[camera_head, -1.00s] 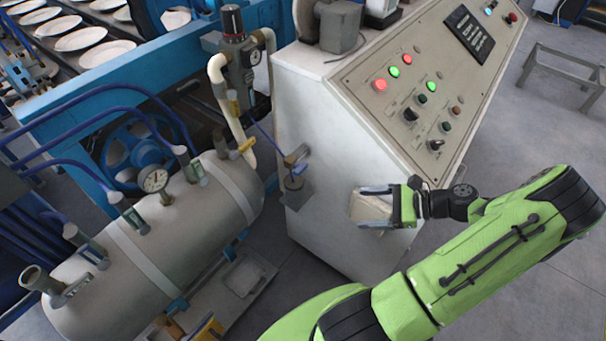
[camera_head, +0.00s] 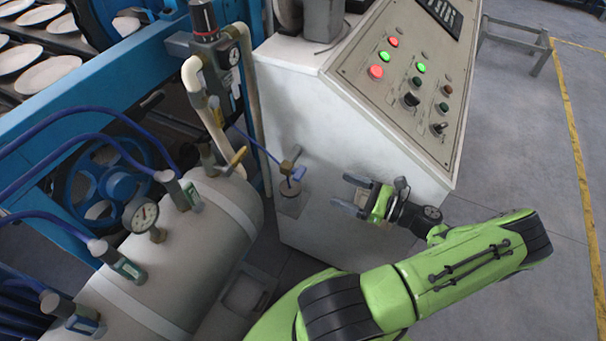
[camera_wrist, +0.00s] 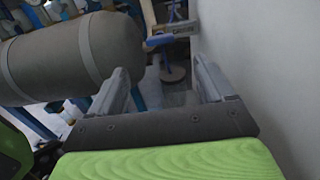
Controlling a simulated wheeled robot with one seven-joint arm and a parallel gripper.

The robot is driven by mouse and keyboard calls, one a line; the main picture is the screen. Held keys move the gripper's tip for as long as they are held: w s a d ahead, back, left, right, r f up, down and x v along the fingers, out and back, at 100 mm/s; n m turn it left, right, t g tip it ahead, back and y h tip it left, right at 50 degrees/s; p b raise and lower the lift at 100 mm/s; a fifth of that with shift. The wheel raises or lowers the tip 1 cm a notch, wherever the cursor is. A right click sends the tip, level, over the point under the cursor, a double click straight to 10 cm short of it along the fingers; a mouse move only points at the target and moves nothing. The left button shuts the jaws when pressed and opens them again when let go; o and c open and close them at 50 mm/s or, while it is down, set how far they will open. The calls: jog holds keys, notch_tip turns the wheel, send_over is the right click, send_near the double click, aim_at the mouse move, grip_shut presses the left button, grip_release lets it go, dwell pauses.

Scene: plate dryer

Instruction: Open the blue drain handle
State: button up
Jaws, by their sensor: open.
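The blue drain handle (camera_head: 297,174) is a small lever by a brass valve, above a clear cup in front of the white cabinet's left side. It shows in the wrist view as a blue bar (camera_wrist: 159,40), beyond my fingertips and between them in the picture. My gripper (camera_head: 346,194) is open and empty, to the right of the handle and apart from it. Both fingers show in the wrist view (camera_wrist: 160,72), spread wide with nothing between them.
A grey tank (camera_head: 170,255) with a gauge and valves lies left of the handle. The white control cabinet (camera_head: 330,130) stands close behind my gripper and along the right of the wrist view (camera_wrist: 270,70). Blue hoses (camera_head: 85,145) run at far left.

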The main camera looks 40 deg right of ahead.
aim_at(303, 174)
jog(key=b+x, duration=0.1)
jog(key=x, duration=1)
jog(key=shift+w+a+f, duration=0.1)
jog(key=shift+w, duration=0.3)
jog(key=shift+c, duration=0.3)
jog(key=c, duration=1)
